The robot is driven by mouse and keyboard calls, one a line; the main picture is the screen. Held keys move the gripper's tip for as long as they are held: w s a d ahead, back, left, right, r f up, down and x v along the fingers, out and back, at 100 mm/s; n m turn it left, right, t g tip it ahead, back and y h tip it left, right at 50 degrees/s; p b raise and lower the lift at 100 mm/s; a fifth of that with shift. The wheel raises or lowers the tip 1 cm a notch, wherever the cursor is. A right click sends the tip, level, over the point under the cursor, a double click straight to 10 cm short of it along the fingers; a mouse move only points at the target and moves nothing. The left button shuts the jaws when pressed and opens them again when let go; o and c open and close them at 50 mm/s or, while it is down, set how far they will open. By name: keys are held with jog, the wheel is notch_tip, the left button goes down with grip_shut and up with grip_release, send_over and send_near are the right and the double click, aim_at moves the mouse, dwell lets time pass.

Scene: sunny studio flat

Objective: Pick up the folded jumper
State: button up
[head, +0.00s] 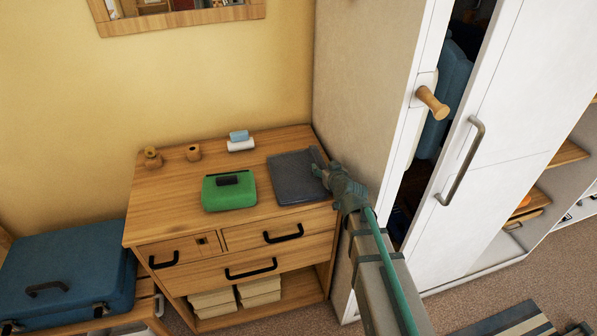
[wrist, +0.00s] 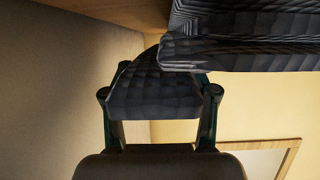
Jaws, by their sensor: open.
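The folded jumper (head: 294,182) is dark grey and lies flat on the right part of the wooden dresser top. My gripper (head: 324,171) is at its right edge, low over the dresser top. In the wrist view the jumper (wrist: 240,52) fills the upper right, and a dark textured part of it shows between the two spread fingers of my gripper (wrist: 160,93). The fingers are open, one on each side of that part. I cannot tell whether they touch the cloth.
The dresser (head: 165,205) also carries a green case (head: 230,193) with a dark item on top, left of the jumper, a small blue-and-white stack (head: 240,142) and wooden pieces (head: 193,152). A white wardrobe (head: 360,80) stands close on the right. A blue suitcase (head: 70,265) is at lower left.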

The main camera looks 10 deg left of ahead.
jog(key=shift+w+a+f, duration=0.1)
jog(key=shift+w, duration=0.15)
jog(key=shift+s, duration=0.1)
grip_shut()
dwell(0.4)
jog(key=shift+a+r+b, duration=0.15)
jog(key=shift+r+b, duration=0.25)
jog(key=shift+r, duration=0.25)
notch_tip(320, 180, up, 10)
jog(key=b, duration=0.2)
jog(key=s+a+b, duration=0.2)
jog(key=s+a, duration=0.2)
jog(key=a, duration=0.5)
jog(key=s+a+b, duration=0.3)
jog(key=s+a, duration=0.1)
jog(key=a, duration=0.4)
jog(key=shift+s+a+f+b, duration=0.25)
jog(key=shift+s+a+b, duration=0.05)
jog(key=shift+a, duration=0.05)
jog(key=shift+d+b, duration=0.1)
jog(key=shift+b, duration=0.4)
